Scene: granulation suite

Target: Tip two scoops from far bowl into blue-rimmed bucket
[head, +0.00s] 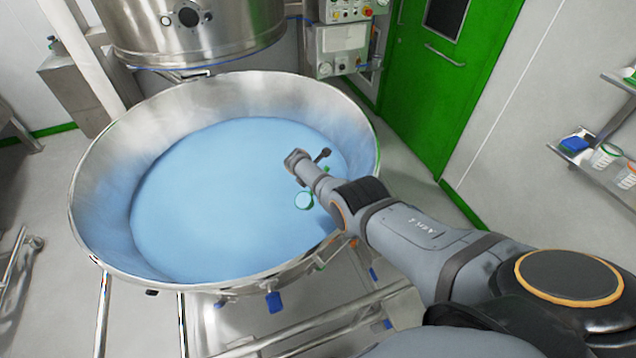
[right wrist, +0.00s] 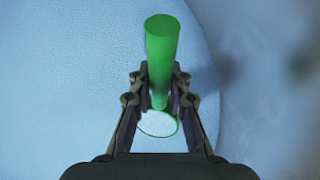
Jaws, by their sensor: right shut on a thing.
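A wide steel bowl (head: 95,215) holds a broad bed of pale blue material (head: 200,190). My right arm reaches in over its right side. In the right wrist view my right gripper (right wrist: 160,88) is shut on the upright green handle of a scoop (right wrist: 162,50). The scoop's round cup (right wrist: 158,124) looks pale inside and is seen below the fingers, over the blue material. My left gripper is not in view. I cannot make out a blue-rimmed bucket.
A large steel vessel (head: 190,30) hangs over the bowl's far side. A control box (head: 342,42) and a green door (head: 435,80) stand behind. At the right, a wall shelf (head: 590,165) carries a blue item (head: 575,144) and small tubs (head: 605,156). Rails run below the bowl.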

